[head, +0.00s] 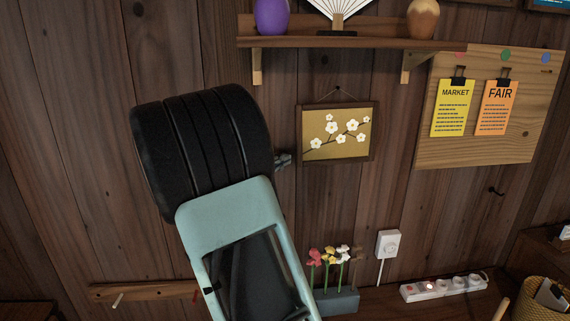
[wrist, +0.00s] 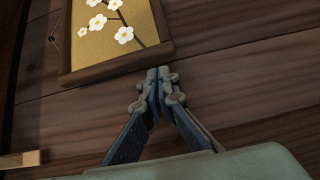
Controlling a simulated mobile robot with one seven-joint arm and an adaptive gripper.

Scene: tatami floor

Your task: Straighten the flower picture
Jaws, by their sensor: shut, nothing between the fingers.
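The flower picture (head: 337,132), white blossoms on a gold ground in a dark wooden frame, hangs by a cord from a nail on the plank wall. In the head view its right side sits slightly higher than its left, against the shelf line. My gripper (head: 283,160) is beside the frame's left edge, near the lower left corner. In the wrist view my gripper (wrist: 163,76) has its fingertips together, close to a corner of the picture's frame (wrist: 118,66). I cannot tell whether they touch it. Part of the picture is outside the wrist view.
A shelf (head: 350,43) with a purple vase, a fan and a brown vase is above the picture. Below are a flower planter (head: 337,301), a wall plug (head: 388,244) and a power strip (head: 444,288).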

